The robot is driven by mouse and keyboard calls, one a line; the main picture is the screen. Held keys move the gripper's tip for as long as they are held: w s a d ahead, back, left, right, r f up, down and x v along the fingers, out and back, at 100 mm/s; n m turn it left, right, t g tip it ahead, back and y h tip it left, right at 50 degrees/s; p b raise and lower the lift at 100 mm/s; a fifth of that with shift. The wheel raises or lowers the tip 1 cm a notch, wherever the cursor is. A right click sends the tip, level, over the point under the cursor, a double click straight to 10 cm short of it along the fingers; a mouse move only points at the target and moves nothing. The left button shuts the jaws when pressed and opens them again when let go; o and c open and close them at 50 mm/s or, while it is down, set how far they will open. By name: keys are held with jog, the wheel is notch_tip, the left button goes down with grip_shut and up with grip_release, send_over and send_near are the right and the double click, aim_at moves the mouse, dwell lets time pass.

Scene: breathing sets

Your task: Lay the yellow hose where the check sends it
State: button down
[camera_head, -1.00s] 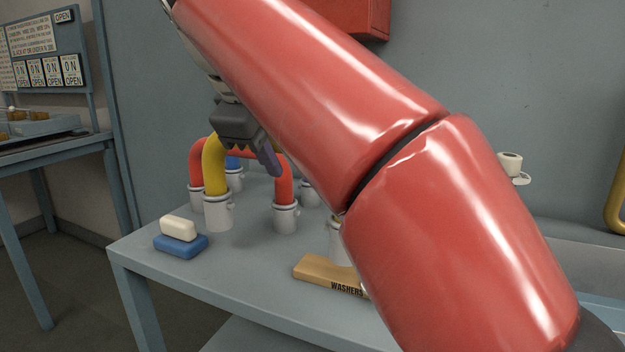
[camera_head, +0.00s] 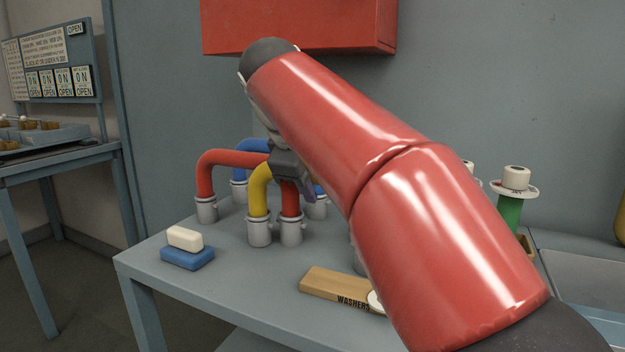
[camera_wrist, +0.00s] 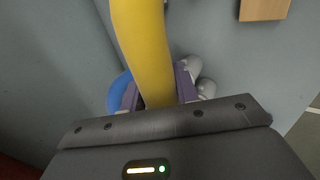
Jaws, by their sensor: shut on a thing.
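The yellow hose (camera_head: 259,190) is a bent tube with a pale grey cuff, on the left part of the blue-grey table (camera_head: 232,290) in the head view. My gripper (camera_head: 300,182) is shut on the yellow hose; the wrist view shows the hose (camera_wrist: 148,50) between the purple fingers (camera_wrist: 185,82). My arm hides the far part of the hose. Its visible cuff is close beside a cuff of the red hose (camera_head: 205,175); I cannot tell if it rests on the table. A blue hose (camera_head: 240,155) is behind. A check board (camera_head: 52,60) with "ON" and "OPEN" labels stands far left.
A cream-and-blue soap-like stack (camera_head: 187,257) sits at the table's front left. A wooden "WASHERS" block (camera_head: 335,284) lies near the front edge. A green post with a white top (camera_head: 510,205) stands right. A red wall box (camera_head: 300,25) hangs above.

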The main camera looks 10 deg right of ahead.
jog(key=c, duration=1.5)
grip_release()
jog(key=shift+f, duration=0.15)
jog(key=o, duration=0.4)
jog(key=shift+o, duration=0.2)
